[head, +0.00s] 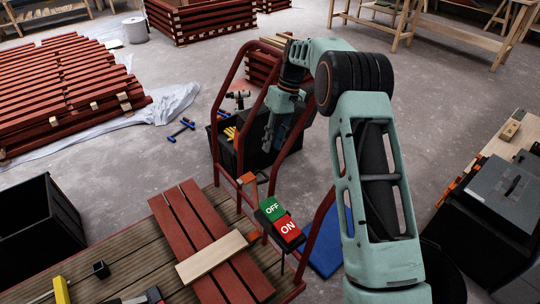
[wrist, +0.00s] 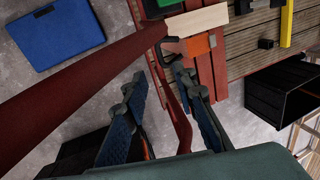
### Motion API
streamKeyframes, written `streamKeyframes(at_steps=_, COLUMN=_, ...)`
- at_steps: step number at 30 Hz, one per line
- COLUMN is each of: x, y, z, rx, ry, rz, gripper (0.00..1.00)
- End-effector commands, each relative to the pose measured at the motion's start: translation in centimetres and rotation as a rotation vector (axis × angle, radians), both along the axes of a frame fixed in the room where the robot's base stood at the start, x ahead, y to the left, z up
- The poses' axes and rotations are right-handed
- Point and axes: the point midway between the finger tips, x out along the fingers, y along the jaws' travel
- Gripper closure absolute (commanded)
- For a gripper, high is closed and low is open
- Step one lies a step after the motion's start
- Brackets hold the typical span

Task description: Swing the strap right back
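No strap can be told for sure in either view. A thin dark red strip (wrist: 177,103) shows between my fingers in the wrist view; I cannot tell whether it is the strap or part of the red tube frame. My gripper (head: 272,142) points down inside the red tube frame (head: 219,112) in the head view. In the wrist view my gripper (wrist: 158,80) has its blue-padded fingers apart, with no clear contact on anything. A thick red tube (wrist: 75,82) crosses close by on the left. An orange piece (wrist: 198,46) with a black hook lies beyond the fingertips.
The green OFF and red ON switch box (head: 281,220) sits at the bench edge. Red battens (head: 192,222) and a pale wood strip (head: 212,258) lie on the slatted bench (head: 128,265). Black crates stand around it, one (head: 40,225) at the left. A blue panel (head: 325,245) lies low at right.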

Motion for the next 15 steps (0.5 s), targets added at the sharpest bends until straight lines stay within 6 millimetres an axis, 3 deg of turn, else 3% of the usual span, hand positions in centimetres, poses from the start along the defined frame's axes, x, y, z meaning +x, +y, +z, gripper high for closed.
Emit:
streamKeyframes(at_steps=4, x=0.2, y=-0.29, z=1.22, rx=0.0, ry=0.0, rz=0.0, gripper=0.74)
streamKeyframes(at_steps=13, x=0.21, y=-0.36, z=1.42, rx=-0.001, ry=0.001, rz=-0.001, gripper=0.74)
streamKeyframes(at_steps=15, x=0.18, y=-0.33, z=1.4, rx=-0.001, ry=0.0, rz=0.004, gripper=0.82)
